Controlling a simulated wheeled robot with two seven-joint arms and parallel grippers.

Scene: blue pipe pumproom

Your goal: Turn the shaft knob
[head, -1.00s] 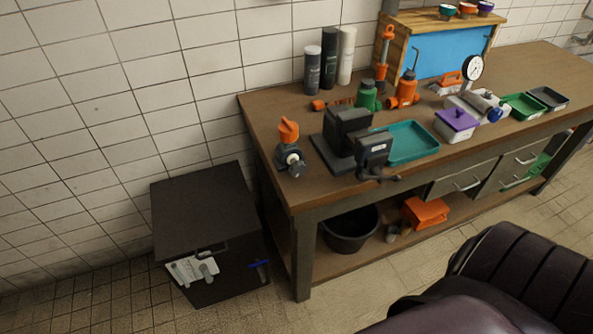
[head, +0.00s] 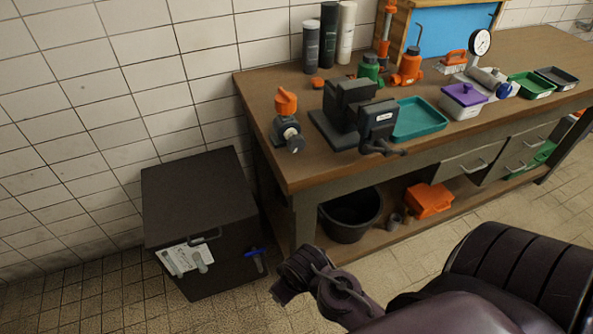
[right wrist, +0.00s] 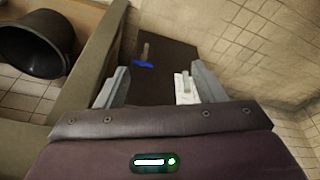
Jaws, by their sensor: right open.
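A dark box (head: 200,215) stands on the floor left of the workbench. Its front carries a white plate with a grey lever-like knob (head: 201,263) and, to the right, a grey shaft with a blue piece (head: 256,253). Which one is the shaft knob I cannot tell for sure. In the right wrist view, the shaft with the blue piece (right wrist: 145,61) and the plate's grey knob (right wrist: 186,82) show beyond my right gripper (right wrist: 161,85). That gripper is open and empty, its fingers apart and not visibly touching either. My left gripper is out of view.
The wooden workbench (head: 268,120) stands to the right of the box, its leg close by. A black bucket (head: 350,215) stands on the low shelf. The floor before the box is clear.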

